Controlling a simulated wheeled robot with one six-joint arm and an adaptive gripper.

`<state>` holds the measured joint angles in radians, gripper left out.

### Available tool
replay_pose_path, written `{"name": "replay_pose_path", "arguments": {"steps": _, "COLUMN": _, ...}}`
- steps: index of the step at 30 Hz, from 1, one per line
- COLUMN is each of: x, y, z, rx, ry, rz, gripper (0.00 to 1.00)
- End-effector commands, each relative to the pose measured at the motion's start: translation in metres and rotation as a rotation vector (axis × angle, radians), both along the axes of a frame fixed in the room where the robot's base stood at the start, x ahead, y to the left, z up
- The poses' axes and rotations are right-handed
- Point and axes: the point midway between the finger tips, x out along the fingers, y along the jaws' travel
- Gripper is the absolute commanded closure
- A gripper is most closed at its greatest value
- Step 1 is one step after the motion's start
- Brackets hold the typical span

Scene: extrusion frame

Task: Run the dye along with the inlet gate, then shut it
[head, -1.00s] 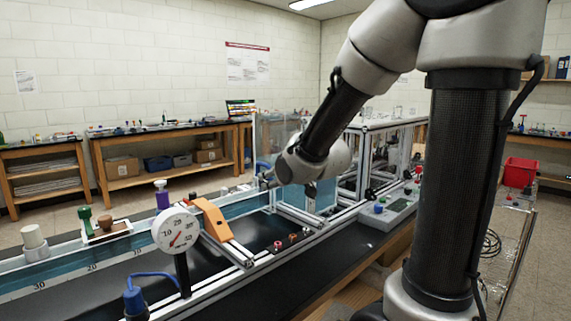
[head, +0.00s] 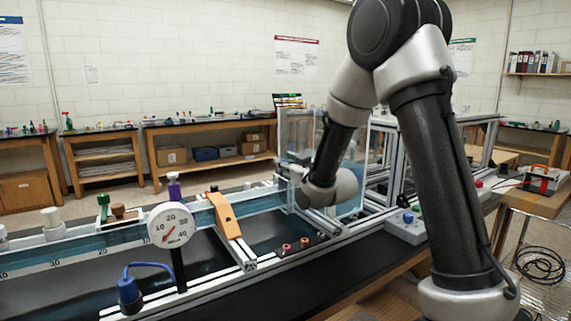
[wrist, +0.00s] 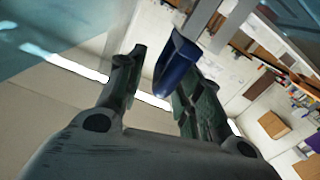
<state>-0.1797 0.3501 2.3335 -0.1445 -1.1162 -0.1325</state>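In the wrist view, my gripper (wrist: 160,88) is open. Its two dark fingers stand apart around the lower part of a blue handle (wrist: 177,66), which is nearer the right finger; contact is unclear. The handle hangs from a pale metal bar. I cannot tell for sure that it belongs to the inlet gate. In the head view, my gripper (head: 287,176) is small and partly hidden at the flume's frame, beside the clear tank (head: 298,132). The long flume (head: 108,236) holds blue-green water. I cannot single out the dye; a purple-topped fitting (head: 174,187) stands on the flume.
A round dial gauge (head: 171,226) and an orange bracket (head: 224,215) stand along the flume, left of my gripper. A grey control box (head: 406,229) with coloured knobs is at right. Extrusion rails surround my gripper. Wooden benches (head: 210,168) line the back wall.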

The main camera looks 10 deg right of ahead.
Motion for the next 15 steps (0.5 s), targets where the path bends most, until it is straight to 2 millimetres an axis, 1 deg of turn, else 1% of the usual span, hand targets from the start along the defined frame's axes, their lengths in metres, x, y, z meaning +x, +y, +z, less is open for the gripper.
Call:
{"name": "replay_pose_path", "arguments": {"steps": 1, "x": 0.0045, "y": 0.0015, "z": 0.0004, "rx": 0.0, "ry": -0.001, "rz": 0.0, "gripper": 0.65}}
{"name": "replay_pose_path", "arguments": {"steps": 4, "x": 0.0092, "y": 0.003, "z": 0.0005, "rx": 0.0, "ry": -0.001, "rz": 0.0, "gripper": 0.65}}
{"name": "replay_pose_path", "arguments": {"steps": 11, "x": 0.0103, "y": 0.0034, "z": 0.0006, "rx": 0.0, "ry": -0.001, "rz": 0.0, "gripper": 0.65}}
{"name": "replay_pose_path", "arguments": {"steps": 12, "x": 0.0102, "y": 0.0034, "z": 0.0006, "rx": 0.0, "ry": -0.001, "rz": 0.0, "gripper": 0.68}}
{"name": "replay_pose_path", "arguments": {"steps": 14, "x": 0.0102, "y": 0.0034, "z": 0.0006, "rx": 0.0, "ry": -0.001, "rz": 0.0, "gripper": 0.79}}
{"name": "replay_pose_path", "arguments": {"steps": 15, "x": 0.0102, "y": 0.0034, "z": 0.0006, "rx": 0.0, "ry": -0.001, "rz": 0.0, "gripper": 0.86}}
